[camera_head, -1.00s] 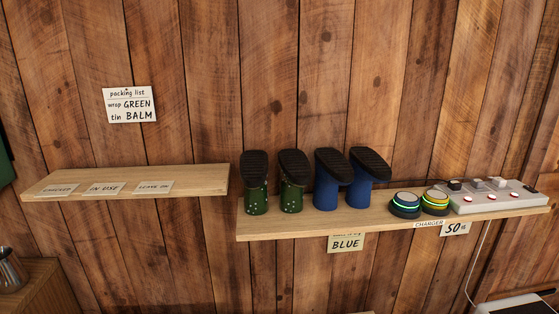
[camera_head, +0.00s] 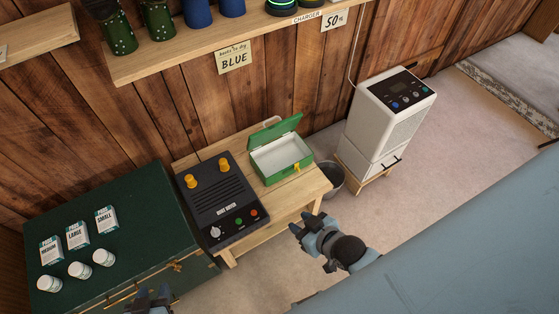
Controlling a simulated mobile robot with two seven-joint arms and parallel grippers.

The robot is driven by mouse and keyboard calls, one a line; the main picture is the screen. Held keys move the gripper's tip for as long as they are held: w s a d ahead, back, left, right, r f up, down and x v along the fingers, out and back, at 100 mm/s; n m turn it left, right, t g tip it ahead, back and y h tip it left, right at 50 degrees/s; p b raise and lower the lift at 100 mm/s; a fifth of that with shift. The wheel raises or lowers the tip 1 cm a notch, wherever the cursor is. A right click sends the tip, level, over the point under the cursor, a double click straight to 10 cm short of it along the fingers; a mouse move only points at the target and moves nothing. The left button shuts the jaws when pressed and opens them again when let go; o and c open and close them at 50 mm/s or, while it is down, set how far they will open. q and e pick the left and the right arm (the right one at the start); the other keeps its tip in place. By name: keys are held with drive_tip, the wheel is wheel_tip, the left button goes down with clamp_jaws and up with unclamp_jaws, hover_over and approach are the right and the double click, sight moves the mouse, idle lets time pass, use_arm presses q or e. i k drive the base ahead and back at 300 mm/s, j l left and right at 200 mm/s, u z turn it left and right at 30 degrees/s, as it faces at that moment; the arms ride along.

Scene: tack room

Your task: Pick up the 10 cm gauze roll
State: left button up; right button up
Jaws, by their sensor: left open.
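Three short white rolls or tubs stand on the dark green chest (camera_head: 140,215) at the lower left: a left one (camera_head: 49,283), a middle one (camera_head: 79,269) and a right one (camera_head: 103,257). Their markings are too small to read, so I cannot tell which, if any, is the 10 cm gauze roll. My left gripper (camera_head: 152,297) shows at the bottom edge, by the chest's front, open and apart from them. My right gripper (camera_head: 304,227) is right of the wooden bench, away from the chest; its finger gap is unclear.
Packs marked medium (camera_head: 50,250), large (camera_head: 77,235) and small (camera_head: 106,219) stand behind the white items. A black device (camera_head: 222,200) and an open green box (camera_head: 281,158) sit on the bench (camera_head: 318,184). A bucket (camera_head: 330,178) and white appliance (camera_head: 390,115) stand right.

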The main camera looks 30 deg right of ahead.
sight(47, 283)
drive_tip(key=k+j, duration=0.25)
drive_tip(key=j, duration=0.15)
drive_tip(key=k+j, duration=0.2)
drive_tip(key=j, duration=0.15)
drive_tip(key=k+j, duration=0.25)
drive_tip(key=j, duration=0.15)
drive_tip(key=k+j+u, duration=0.1)
drive_tip(key=j, duration=0.25)
drive_tip(key=k+j, duration=0.55)
drive_tip(key=j, duration=0.25)
